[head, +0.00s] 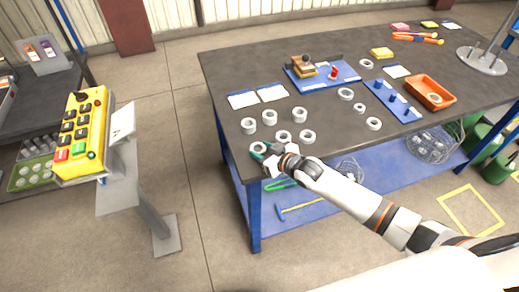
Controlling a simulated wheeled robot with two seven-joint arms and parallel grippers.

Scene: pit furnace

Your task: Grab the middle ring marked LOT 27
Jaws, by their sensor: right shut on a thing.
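Several light grey rings lie on the dark tabletop, in a cluster at the table's near left corner. They include a back row with a left ring (248,125), a middle ring (270,117) and a right ring (300,114), and two rings nearer me, one (283,136) beside another (307,136). My right gripper (263,153) is at the table's front left corner, shut on the nearest ring (257,147). The gripper partly hides that ring. No LOT 27 marking is readable on any ring. My left gripper is not in view.
More loose rings (373,123) lie to the right. A blue peg board (390,100), an orange tray (431,92), paper cards (243,99) and a blue plate (340,73) with a stamp-like block are on the table (230,65). A yellow button panel (82,135) stands left.

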